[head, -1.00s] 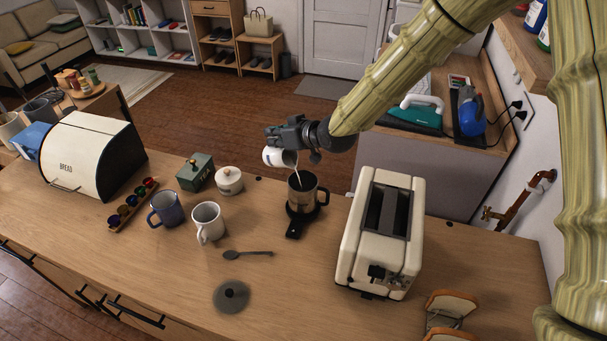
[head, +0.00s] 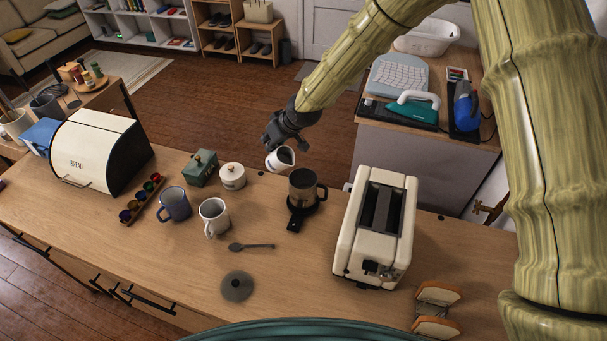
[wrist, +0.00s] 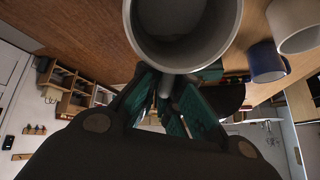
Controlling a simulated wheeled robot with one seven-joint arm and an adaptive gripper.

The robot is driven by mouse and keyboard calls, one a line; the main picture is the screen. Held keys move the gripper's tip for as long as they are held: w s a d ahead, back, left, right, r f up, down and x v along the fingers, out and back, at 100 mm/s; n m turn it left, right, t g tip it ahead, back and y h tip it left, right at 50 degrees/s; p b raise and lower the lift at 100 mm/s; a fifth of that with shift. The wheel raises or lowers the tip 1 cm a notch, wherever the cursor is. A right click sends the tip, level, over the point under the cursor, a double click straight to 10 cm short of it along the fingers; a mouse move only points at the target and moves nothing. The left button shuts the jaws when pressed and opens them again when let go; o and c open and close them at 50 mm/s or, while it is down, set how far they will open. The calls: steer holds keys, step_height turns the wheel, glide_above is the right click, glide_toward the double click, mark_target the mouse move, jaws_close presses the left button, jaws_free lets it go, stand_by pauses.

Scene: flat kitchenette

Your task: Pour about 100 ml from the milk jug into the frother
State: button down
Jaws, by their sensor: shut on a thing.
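The milk jug (head: 279,161) is a small white jug, close to upright with a slight tilt, up and left of the frother in the head view. My gripper (head: 273,143) is shut on the jug and holds it above the back edge of the counter. The frother (head: 302,184) is a dark open cup with a handle on a black base. No stream shows between them. The milk level in the frother is hidden.
A cream toaster (head: 375,225) stands right of the frother. A white mug (head: 214,218), a blue mug (head: 174,204), a lidded white pot (head: 232,176) and a green tea tin (head: 200,168) stand left. A spoon (head: 250,246) and a round dark lid (head: 237,286) lie in front.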

steer(key=shift+w+a+f, duration=0.2)
steer(key=shift+a+f, duration=0.1)
stand_by(1.4)
steer(key=w+a+f+g+h, duration=0.3)
steer(key=f+g+h, duration=0.1)
steer(key=f+h, duration=0.1)
steer(key=shift+w+a+f+g+b, duration=0.3)
steer(key=shift+a+g, duration=0.05)
steer(key=shift+g, duration=0.05)
stand_by(0.7)
